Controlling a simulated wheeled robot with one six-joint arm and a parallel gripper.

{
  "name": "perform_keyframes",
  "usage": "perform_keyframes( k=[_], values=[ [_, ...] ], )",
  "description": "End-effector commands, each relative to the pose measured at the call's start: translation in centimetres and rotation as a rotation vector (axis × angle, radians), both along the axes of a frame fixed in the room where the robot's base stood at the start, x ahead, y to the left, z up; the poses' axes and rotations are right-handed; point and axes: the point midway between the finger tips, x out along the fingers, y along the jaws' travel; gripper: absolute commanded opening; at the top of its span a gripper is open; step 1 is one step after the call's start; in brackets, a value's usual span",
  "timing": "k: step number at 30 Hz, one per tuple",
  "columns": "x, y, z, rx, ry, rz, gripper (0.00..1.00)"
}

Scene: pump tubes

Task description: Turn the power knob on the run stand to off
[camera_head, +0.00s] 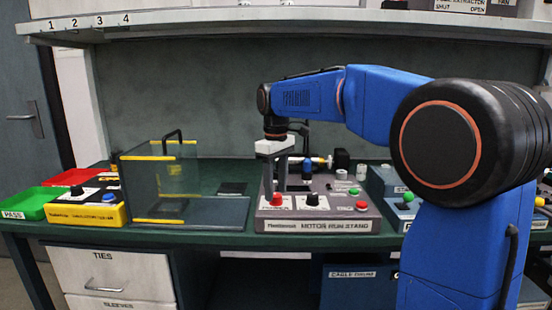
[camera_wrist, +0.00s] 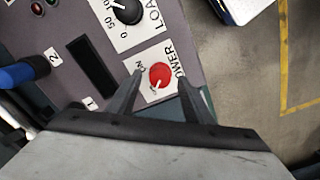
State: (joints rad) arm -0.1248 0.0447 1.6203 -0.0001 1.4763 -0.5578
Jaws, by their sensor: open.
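The motor run stand (camera_head: 318,225) is a grey box on the green bench. Its red power knob (camera_head: 276,199) is at the left of its sloped top, on a white label marked POWER. In the wrist view the red knob (camera_wrist: 160,76) lies between my two fingertips, with a gap visible on each side. A small pale mark shows on the knob's lower part; the small print beside it is partly unreadable. My gripper (camera_head: 275,190) is open and points down at the knob. I cannot tell how far down the fingers reach around it.
A black load knob (camera_head: 313,200) sits right beside the power knob, and a red button (camera_head: 361,206) is farther right. A clear guard box with yellow edges (camera_head: 155,220) stands left of the stand. A shelf (camera_head: 300,25) runs above the bench.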

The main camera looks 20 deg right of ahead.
Motion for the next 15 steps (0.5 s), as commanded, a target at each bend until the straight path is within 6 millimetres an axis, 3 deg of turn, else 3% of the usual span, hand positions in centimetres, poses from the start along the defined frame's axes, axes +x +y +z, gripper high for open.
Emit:
perform_keyframes(
  k=[15],
  values=[
    [0.1,0.0,10.0,0.0,-0.002,0.0,0.46]
  ],
)
